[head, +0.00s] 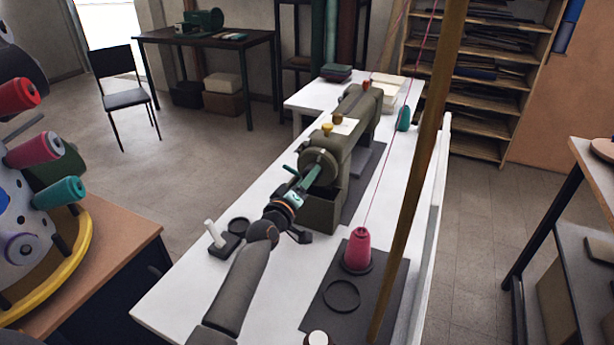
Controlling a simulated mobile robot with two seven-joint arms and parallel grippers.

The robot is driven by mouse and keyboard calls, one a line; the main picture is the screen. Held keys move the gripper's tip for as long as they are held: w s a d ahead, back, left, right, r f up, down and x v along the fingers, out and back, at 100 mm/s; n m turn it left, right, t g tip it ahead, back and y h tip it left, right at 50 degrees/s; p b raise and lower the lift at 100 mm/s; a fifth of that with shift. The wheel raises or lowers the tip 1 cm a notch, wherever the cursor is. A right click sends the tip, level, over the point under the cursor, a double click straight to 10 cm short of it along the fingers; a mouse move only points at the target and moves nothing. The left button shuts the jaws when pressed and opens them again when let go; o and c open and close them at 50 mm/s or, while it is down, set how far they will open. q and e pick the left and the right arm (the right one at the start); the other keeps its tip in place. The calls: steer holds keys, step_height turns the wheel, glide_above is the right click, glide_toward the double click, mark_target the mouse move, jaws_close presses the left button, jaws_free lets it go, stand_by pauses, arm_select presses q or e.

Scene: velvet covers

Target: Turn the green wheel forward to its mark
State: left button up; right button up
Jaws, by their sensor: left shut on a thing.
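The green wheel (321,157) is a round olive handwheel on the near end of an olive sewing machine (358,131). My left gripper (304,176) reaches up to it from the near side of the table. Its teal fingers are at the wheel's near face, and it is shut on the wheel. The gripper and wrist hide the wheel's lower near part. I cannot make out the mark or how far the wheel is turned. My right gripper is not in view.
The machine stands on a long white table (180,296). A pink thread cone (357,250) stands on a dark mat right of my wrist, with a brown upright pole (420,170) beside it. A white peg stand (215,236) is close to the left. A spool rack (22,220) stands far left.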

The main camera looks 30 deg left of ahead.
arm_select(q)
steer(key=n+p, duration=0.1)
steer(key=n, duration=0.9)
steer(key=shift+f, duration=0.15)
steer(key=shift+n, duration=0.4)
steer(key=o, duration=1.4)
steer(key=shift+s, duration=0.1)
